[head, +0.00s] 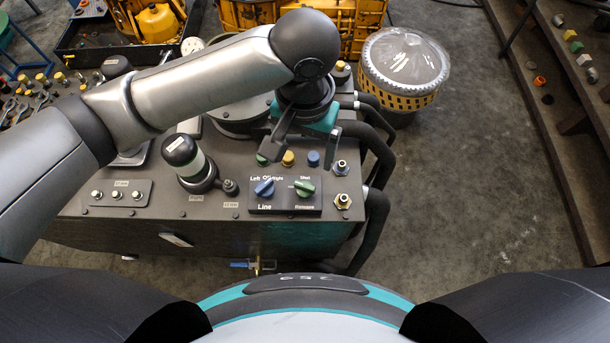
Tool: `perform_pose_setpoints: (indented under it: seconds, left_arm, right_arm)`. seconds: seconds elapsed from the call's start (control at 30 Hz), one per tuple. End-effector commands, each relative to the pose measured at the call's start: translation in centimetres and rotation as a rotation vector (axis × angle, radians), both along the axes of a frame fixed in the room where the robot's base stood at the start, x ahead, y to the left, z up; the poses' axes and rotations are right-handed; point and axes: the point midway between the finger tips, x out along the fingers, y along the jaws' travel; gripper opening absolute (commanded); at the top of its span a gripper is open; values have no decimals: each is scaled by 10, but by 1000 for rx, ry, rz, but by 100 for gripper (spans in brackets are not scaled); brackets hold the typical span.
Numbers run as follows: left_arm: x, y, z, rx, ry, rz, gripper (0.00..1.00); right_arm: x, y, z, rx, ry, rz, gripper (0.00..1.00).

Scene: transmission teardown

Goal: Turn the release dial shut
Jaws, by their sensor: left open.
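The green release dial (304,188) sits on the right half of a small black panel (284,209) on the grey cabinet top. A "Shut" label is above it, and the label below is too small to read surely. Its handle looks turned sideways rather than up toward "Shut", though its exact angle is hard to tell. A blue dial marked "Line" (264,188) is beside it on the left. My left gripper (303,152) is open and empty, above and just behind the panel, apart from the green dial. My right gripper is out of view.
Green, yellow (288,158) and blue (313,158) buttons lie behind the dials, under my left gripper. Brass fittings (343,201) and black hoses (377,215) line the right edge. A black-topped lever (181,152) stands left.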

Motion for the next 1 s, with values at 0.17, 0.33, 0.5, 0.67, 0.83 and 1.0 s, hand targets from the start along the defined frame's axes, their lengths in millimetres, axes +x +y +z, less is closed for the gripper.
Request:
perform_pose_setpoints:
  seconds: [0.17,0.33,0.5,0.67,0.83,1.0]
  left_arm:
    - [0,1,-42,4,4,2,88]
    - [0,1,-79,3,2,1,88]
    - [0,1,-108,1,0,1,88]
    - [0,0,-124,0,-1,0,88]
    - [0,0,-130,-2,-2,-1,88]
    - [0,0,-130,-2,-2,-1,88]
  right_arm:
    - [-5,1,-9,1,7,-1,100]
    - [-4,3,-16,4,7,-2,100]
    - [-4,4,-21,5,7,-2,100]
    - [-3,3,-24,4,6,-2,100]
    - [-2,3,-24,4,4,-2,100]
    - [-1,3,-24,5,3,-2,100]
